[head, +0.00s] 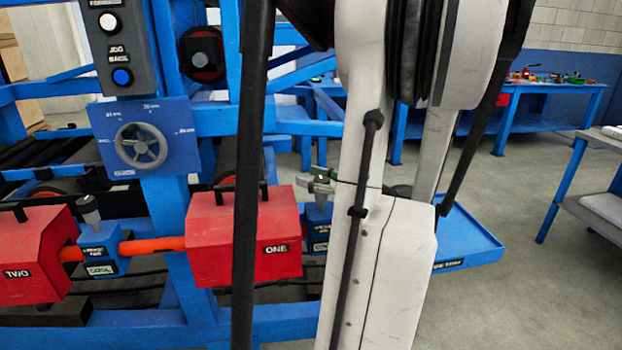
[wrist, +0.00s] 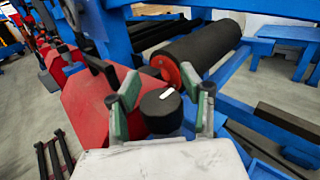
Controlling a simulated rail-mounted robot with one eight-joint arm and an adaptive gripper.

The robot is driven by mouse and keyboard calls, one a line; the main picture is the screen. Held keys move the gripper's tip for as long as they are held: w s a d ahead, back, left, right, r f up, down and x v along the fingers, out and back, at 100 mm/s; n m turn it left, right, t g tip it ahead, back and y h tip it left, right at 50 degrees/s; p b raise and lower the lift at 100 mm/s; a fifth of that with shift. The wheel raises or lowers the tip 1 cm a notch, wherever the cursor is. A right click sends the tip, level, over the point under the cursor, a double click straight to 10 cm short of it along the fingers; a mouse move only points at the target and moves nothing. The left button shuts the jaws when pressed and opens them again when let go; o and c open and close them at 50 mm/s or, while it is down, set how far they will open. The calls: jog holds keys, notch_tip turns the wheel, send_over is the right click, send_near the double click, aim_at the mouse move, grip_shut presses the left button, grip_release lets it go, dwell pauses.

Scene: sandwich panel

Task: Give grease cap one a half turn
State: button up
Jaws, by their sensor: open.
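In the wrist view, a dark round cap with a white mark on its top (wrist: 162,108), which looks like grease cap one, sits between the two green-padded fingers of my gripper (wrist: 160,93). The fingers are open, one on each side of it; I cannot tell whether either touches it. In the head view, my gripper (head: 320,180) is partly hidden behind my arm, above a small blue bearing block (head: 318,228) right of the red guard labelled ONE (head: 235,230). The cap itself is not clearly visible there.
A handwheel (head: 140,146) and a button box (head: 120,45) are at upper left. A black roller (wrist: 195,50) lies beyond the cap. A blue tray (head: 465,240) is at right.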

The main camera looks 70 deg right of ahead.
jog(key=shift+w, duration=0.1)
grip_shut()
dwell(0.5)
